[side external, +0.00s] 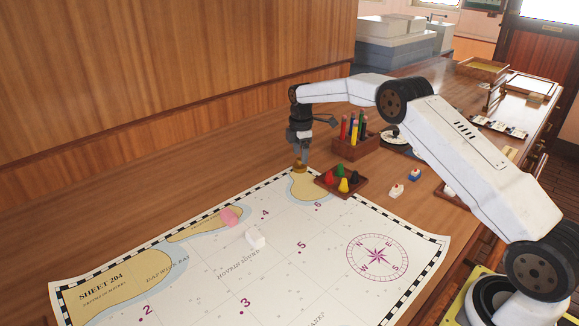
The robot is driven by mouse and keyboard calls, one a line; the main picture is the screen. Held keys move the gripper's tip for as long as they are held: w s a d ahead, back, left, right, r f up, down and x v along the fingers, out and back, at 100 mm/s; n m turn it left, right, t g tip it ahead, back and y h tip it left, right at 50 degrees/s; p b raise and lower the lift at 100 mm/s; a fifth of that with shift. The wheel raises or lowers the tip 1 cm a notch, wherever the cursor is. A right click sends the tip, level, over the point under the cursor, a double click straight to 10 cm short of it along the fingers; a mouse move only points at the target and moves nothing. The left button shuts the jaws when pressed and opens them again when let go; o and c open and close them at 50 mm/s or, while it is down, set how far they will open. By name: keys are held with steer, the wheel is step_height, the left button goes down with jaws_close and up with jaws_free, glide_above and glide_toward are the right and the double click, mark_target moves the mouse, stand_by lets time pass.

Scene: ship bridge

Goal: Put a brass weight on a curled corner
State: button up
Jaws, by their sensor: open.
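A large nautical chart (285,272) lies on the wooden counter, marked with numbers and a compass rose. A small brass weight (299,169) sits at the chart's far corner, beside a tan land patch. My gripper (301,158) points down directly over the brass weight, with its fingertips at or just above the weight's top. The jaws are open, though the fingers are small here and I cannot tell whether they touch the weight. I cannot make out a clear curl at that corner.
A wooden tray of coloured pawns (342,181) stands close right of the weight. Behind it is a pencil holder (353,137). Small boat-like pieces (397,191) stand to the right.

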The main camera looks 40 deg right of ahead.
steer(key=shift+r, duration=2.75)
steer(key=s+a+f+m+t, duration=0.1)
steer(key=s+a+m, duration=0.3)
steer(key=s, duration=0.7)
steer(key=s+a+m, duration=0.5)
steer(key=s, duration=0.6)
steer(key=s+a+f+m+t, duration=0.1)
steer(key=s+a+m, duration=0.3)
steer(key=s, duration=0.7)
steer(key=shift+a+f+m+t, duration=0.3)
steer(key=shift+a, duration=0.25)
